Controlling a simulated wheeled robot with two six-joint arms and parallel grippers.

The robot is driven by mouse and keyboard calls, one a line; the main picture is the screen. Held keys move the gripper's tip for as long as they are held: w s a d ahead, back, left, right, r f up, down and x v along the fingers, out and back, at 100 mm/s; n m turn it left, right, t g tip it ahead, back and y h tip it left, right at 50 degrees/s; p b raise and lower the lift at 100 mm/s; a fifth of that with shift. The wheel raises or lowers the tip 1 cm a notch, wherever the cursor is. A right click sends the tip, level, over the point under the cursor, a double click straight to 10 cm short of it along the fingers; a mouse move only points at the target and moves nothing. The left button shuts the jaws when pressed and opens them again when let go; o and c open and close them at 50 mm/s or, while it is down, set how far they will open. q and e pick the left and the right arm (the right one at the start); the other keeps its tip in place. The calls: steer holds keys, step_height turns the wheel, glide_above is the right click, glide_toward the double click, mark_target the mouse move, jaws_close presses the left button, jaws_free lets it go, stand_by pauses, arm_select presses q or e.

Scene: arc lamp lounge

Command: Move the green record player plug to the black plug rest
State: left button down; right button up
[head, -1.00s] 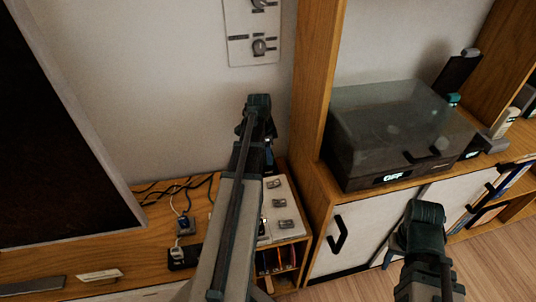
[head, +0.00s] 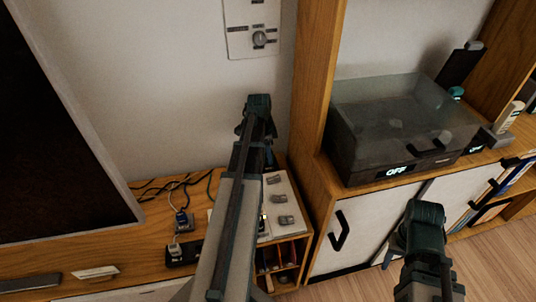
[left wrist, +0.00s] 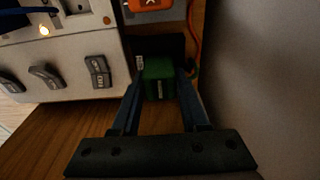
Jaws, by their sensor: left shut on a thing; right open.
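In the left wrist view the green plug (left wrist: 158,80) sits between the two fingers of my left gripper (left wrist: 160,90), which is shut on it. A black block (left wrist: 170,45) lies directly behind the plug; I cannot tell if it is the plug rest or whether they touch. In the head view my left arm hides the plug, and the left gripper (head: 268,155) shows only in part. My right gripper (head: 390,256) is open, mostly hidden by its own wrist, in front of the white cabinet doors.
A white switch panel (head: 285,190) sits beside my left arm. Black cables and a black strip (head: 182,253) with plugs lie on the wooden bench. The lidded record player (head: 400,125), reading OFF, stands on the right cabinet. A red cable (left wrist: 195,40) runs right of the green plug.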

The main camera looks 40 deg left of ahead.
arm_select(q)
steer(key=shift+f+b, duration=0.3)
steer(key=shift+f, duration=0.1)
steer(key=shift+c, duration=1.7)
jaws_free()
steer(key=shift+r, duration=0.1)
step_height(320, 180, up, 14)
steer(key=s+a+p, duration=0.1)
steer(key=p, duration=1.3)
steer(key=shift+s, duration=0.15)
steer(key=shift+s+f, duration=0.1)
steer(key=shift+f, duration=0.15)
